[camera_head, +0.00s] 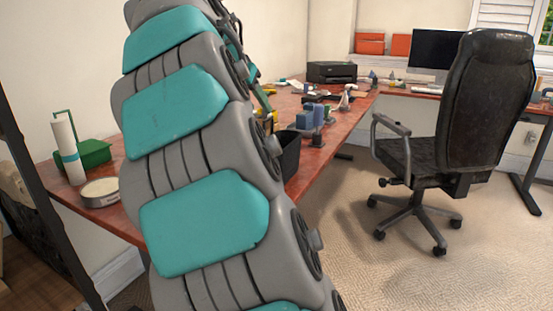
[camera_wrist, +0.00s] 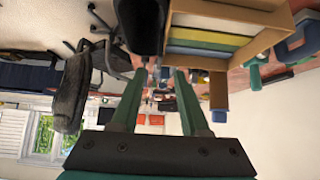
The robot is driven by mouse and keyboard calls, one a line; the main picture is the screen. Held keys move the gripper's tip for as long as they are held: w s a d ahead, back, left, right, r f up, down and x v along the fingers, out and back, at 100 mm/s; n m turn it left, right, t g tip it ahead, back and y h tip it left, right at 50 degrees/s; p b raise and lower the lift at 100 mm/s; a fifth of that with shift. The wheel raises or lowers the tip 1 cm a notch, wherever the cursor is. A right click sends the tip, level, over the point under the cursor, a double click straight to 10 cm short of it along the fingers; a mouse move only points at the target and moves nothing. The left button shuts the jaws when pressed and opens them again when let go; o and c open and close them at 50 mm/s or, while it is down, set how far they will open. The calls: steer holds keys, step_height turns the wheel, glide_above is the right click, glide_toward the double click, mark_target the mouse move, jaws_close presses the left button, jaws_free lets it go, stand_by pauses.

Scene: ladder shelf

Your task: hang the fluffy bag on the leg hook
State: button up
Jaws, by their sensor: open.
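My gripper (camera_wrist: 161,74) shows in the wrist view with its two green fingers apart and nothing visible between them. I cannot make out the fluffy bag in either view. I cannot make out the leg hook either. A dark slanted post (camera_head: 42,200) stands at the left edge of the head view; I cannot tell whether it is the leg in question.
A red-brown desk (camera_head: 335,135) runs behind my arm, with a green box (camera_head: 95,153), a round tin (camera_head: 100,190) and a printer (camera_head: 331,71). A black office chair (camera_head: 487,110) stands at right on open carpet. The wrist view shows a wooden organiser (camera_wrist: 270,20) near the fingers.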

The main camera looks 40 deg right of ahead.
mark_target(269, 118)
steer(key=x, duration=0.8)
steer(key=shift+d+p, duration=0.15)
steer(key=shift+p, duration=0.2)
steer(key=shift+r, duration=0.15)
jaws_close()
stand_by(1.0)
